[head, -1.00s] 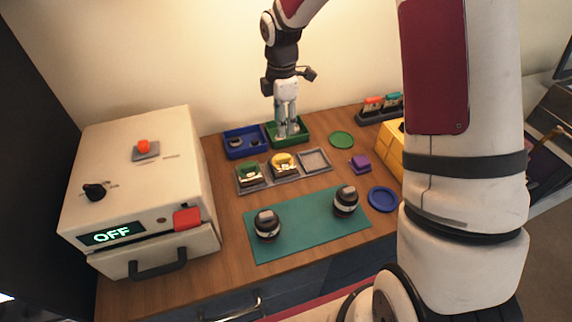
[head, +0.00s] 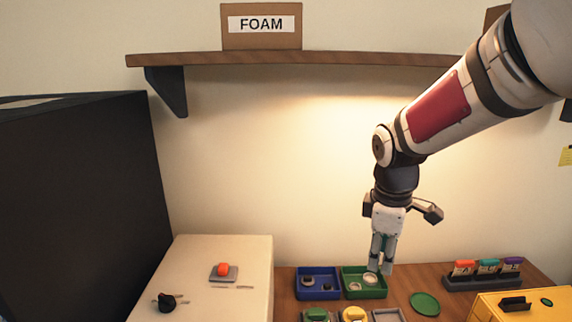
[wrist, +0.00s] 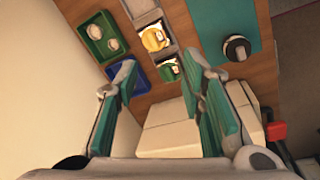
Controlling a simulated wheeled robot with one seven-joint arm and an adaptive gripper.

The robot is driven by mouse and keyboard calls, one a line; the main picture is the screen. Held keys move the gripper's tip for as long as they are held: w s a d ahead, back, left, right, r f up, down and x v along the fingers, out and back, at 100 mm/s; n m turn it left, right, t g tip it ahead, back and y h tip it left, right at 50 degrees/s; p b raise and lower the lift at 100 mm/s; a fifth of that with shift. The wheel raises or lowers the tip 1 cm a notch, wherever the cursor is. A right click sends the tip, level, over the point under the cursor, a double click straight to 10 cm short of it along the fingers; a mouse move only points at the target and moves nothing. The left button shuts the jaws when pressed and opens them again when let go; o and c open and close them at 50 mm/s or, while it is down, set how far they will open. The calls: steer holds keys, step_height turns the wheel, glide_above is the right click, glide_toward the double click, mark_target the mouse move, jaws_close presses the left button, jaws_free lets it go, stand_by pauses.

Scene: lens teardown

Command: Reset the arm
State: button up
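My gripper (head: 381,270) hangs pointing down over the back right of the green tray (head: 347,270) in the head view. In the wrist view my gripper (wrist: 160,62) has its two fingers wide apart with nothing between them. The green tray also shows in the wrist view (wrist: 82,28), holding two pale round pieces, apart from the fingers. The arm is bent, with its upper link coming in from the upper right of the head view.
A blue tray (head: 302,286) with small dark parts is left of the green one. A cream machine (head: 235,262) stands at left, under a wooden shelf (head: 350,59) with a FOAM box (head: 261,40). A dark lens (wrist: 238,46) stands on the teal mat (wrist: 212,12).

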steer(key=s+r+m+t, duration=0.1)
steer(key=s+r+m, duration=0.2)
steer(key=s, duration=0.4)
steer(key=s+r+m+t, duration=0.1)
steer(key=s+r+m, duration=0.2)
steer(key=s+m, duration=0.2)
steer(key=s+r+m+t+y, duration=0.1)
steer(key=s+r+m, duration=0.2)
steer(key=s, duration=0.6)
steer(key=shift+s+a+r+m+t, duration=0.25)
steer(key=shift+m+t, duration=0.15)
steer(key=shift+m, duration=0.4)
steer(key=shift+w+a, duration=0.1)
